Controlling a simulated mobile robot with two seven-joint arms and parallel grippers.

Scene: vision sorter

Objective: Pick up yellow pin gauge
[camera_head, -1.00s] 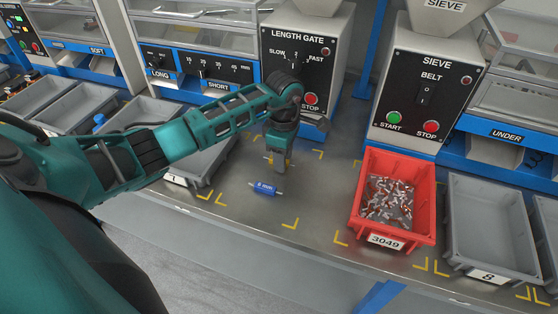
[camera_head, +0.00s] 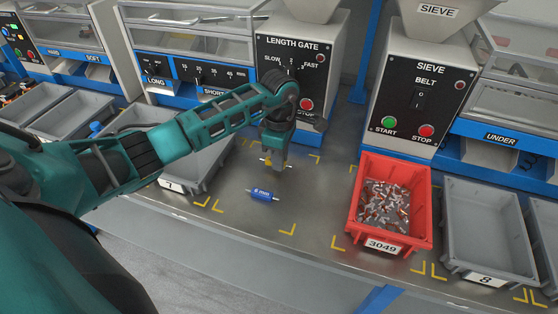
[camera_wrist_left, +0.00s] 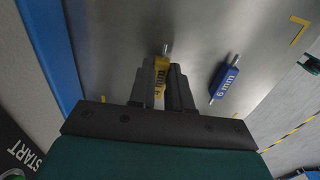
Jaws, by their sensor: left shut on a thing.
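The yellow pin gauge (camera_wrist_left: 161,76) is between the two fingers of my left gripper (camera_wrist_left: 162,88) in the left wrist view, with a metal pin sticking out at its far end. In the head view the left gripper (camera_head: 273,163) is shut on the yellow pin gauge (camera_head: 266,160), whose ends show on either side of the fingers. It appears a little above the metal worktop. The blue pin gauge (camera_head: 262,195), marked 6 mm, lies on the worktop nearer the front; it also shows in the left wrist view (camera_wrist_left: 228,80). My right gripper is out of view.
A red bin (camera_head: 354,205) marked 3049 holds many small parts, right of the gripper. A grey bin (camera_head: 480,276) marked 8 stands farther right. The length gate machine (camera_head: 296,75) and the sieve machine (camera_head: 419,105) stand behind. The worktop before the red bin's left side is clear.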

